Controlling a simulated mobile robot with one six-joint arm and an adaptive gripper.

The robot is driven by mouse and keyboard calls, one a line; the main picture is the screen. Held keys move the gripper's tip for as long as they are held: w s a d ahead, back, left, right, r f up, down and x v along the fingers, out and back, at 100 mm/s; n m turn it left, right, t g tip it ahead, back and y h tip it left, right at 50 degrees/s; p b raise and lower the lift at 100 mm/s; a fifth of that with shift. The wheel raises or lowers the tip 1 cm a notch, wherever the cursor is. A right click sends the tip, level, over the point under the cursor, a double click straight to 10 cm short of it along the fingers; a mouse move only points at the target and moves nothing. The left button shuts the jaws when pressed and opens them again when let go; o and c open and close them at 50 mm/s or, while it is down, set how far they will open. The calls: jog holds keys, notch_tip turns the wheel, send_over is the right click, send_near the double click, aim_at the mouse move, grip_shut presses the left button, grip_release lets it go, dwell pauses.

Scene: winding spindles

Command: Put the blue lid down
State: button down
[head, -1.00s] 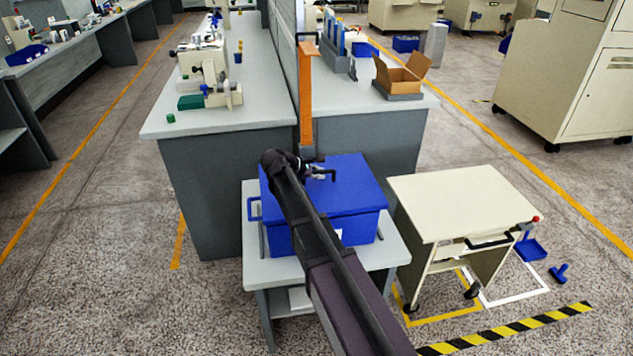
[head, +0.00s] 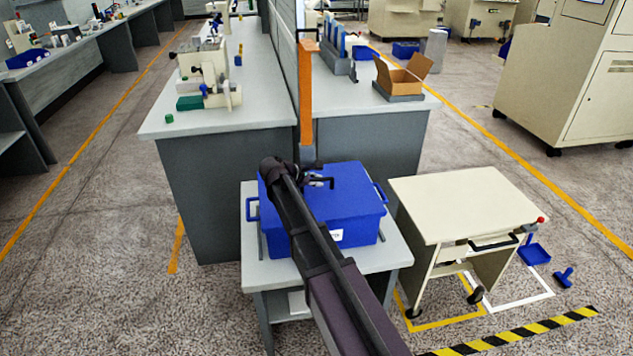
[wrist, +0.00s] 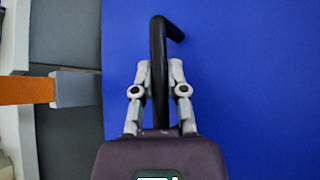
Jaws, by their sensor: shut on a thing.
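The blue lid (head: 350,198) lies over the top of the blue box (head: 360,233), roughly level and lined up with it. Whether it touches the rim all round I cannot tell. In the wrist view the lid (wrist: 250,90) fills most of the picture, and its black bar handle (wrist: 158,32) stands between my fingers. My gripper (wrist: 158,70) is shut on that handle.
The box stands on a small grey table (head: 387,256). An orange post (head: 306,100) rises just behind. A cream cart (head: 465,205) with a bare top stands to the right. Grey workbenches (head: 225,120) are behind. A blue dustpan (head: 534,252) lies on the floor.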

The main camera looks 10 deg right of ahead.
jog(key=c, duration=0.7)
grip_release()
jog(key=shift+r, duration=0.1)
jog(key=shift+s+a+r+p, duration=0.2)
jog(key=shift+a+r+p, duration=0.15)
jog(key=shift+a+p, duration=0.15)
jog(key=shift+p+v, duration=3)
jog(key=shift+v, duration=2.4)
jog(key=s+d+f+m+g+y, duration=0.1)
jog(key=s+d+f+m+y, duration=0.1)
jog(key=s+m, duration=0.3)
jog(key=s+d+f+m+g+y, duration=0.2)
jog(key=s+d+f+m+y, duration=0.1)
jog(key=s, duration=0.8)
jog(key=s+d+f+m+g+y, duration=0.1)
jog(key=s+d+f+m+y, duration=0.2)
jog(key=s+m, duration=0.4)
jog(key=shift+s+d+f+g+y, duration=0.1)
jog(key=shift+s+d+g+y, duration=0.15)
jog(key=shift+s+y, duration=0.25)
jog(key=shift+s+d+g+y, duration=0.15)
jog(key=shift+s+d+y, duration=0.1)
jog(key=shift+s+y, duration=0.3)
